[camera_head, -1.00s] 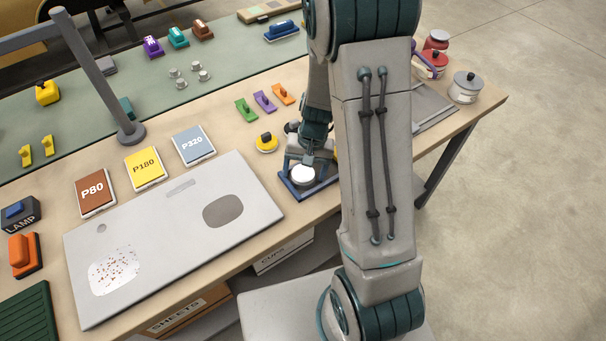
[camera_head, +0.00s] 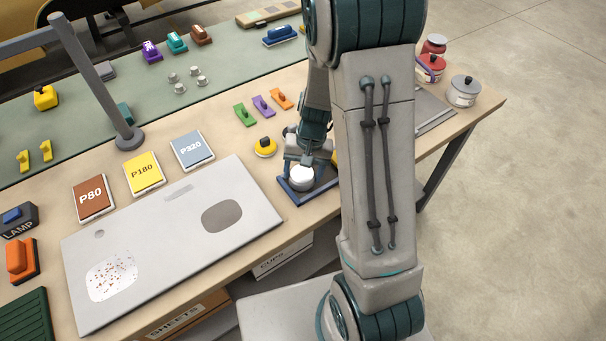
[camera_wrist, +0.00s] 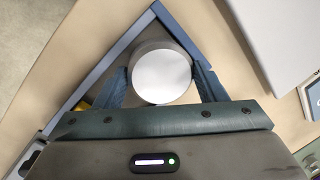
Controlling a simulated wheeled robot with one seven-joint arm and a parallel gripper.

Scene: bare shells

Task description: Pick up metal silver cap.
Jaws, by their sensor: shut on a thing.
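The metal silver cap (camera_head: 301,174) is a short round cylinder with a pale flat top. It is at the blue tray on the table, near the front edge. In the wrist view the cap (camera_wrist: 161,77) sits between my two fingers. My gripper (camera_head: 303,165) is shut on it from above; in the wrist view the fingers (camera_wrist: 161,84) touch its left and right sides. The blue tray (camera_head: 290,190) also shows in the wrist view (camera_wrist: 108,62). I cannot tell whether the cap is clear of the tray floor.
A grey panel (camera_head: 150,250) with a speckled patch lies left of the tray. Sanding sheet packs, such as P320 (camera_head: 192,150), stand behind it. A yellow-and-black knob (camera_head: 265,147) is close behind the tray. Several small grey knobs lie on the green mat (camera_head: 215,85). Tins (camera_head: 464,91) stand at the right.

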